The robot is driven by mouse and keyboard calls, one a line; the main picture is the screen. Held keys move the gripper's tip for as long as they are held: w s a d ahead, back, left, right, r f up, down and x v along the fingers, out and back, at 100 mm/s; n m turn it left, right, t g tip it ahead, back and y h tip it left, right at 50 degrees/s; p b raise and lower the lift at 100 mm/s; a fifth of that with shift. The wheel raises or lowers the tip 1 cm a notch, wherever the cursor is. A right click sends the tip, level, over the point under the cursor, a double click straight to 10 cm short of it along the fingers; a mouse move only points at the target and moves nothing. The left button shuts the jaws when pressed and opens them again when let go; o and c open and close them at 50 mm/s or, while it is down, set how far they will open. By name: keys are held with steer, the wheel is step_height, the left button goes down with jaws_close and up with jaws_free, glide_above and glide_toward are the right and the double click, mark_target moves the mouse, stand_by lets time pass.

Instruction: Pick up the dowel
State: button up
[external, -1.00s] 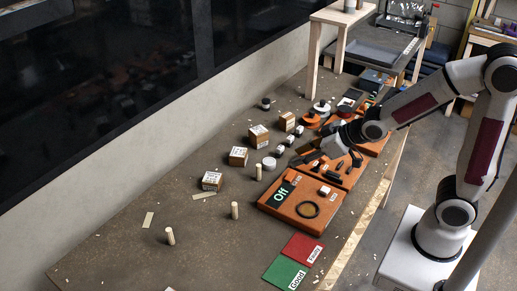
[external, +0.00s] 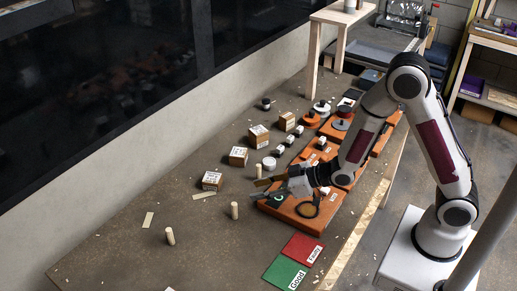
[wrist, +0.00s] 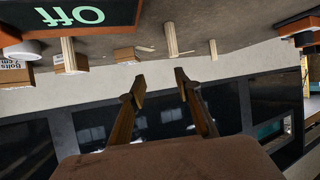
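Several pale wooden dowels stand upright on the brown table. In the external view one is at the front left (external: 170,236), one in the middle (external: 235,211), and one farther back (external: 258,172), close to my gripper (external: 260,188). The wrist view, which looks inverted, shows upright dowels at left (wrist: 69,55), centre (wrist: 171,40) and right (wrist: 213,50). My gripper (wrist: 160,81) is open there, with nothing between its two fingers. It is over the near-left part of the orange board, to the right of the middle dowel and apart from it.
The orange board (external: 306,215) bears a black "Off" sign (wrist: 75,15) and a dark ring. Small labelled boxes (external: 212,181) stand along the wall side. Red (external: 303,248) and green (external: 285,274) mats lie at the front. The table's left front is mostly clear.

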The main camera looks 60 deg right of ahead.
mark_target(235, 204)
steer(key=shift+t+y, duration=0.3)
steer(key=shift+y, duration=0.3)
steer(key=shift+a+f, duration=1.35)
steer(key=shift+f, duration=0.2)
steer(key=shift+x, duration=1.3)
steer(key=shift+r+x, duration=0.15)
steer(key=shift+x, duration=1.15)
steer(key=shift+r+x, duration=0.1)
steer(key=shift+x, duration=1.15)
steer(key=shift+w, duration=0.1)
steer(key=c, duration=0.9)
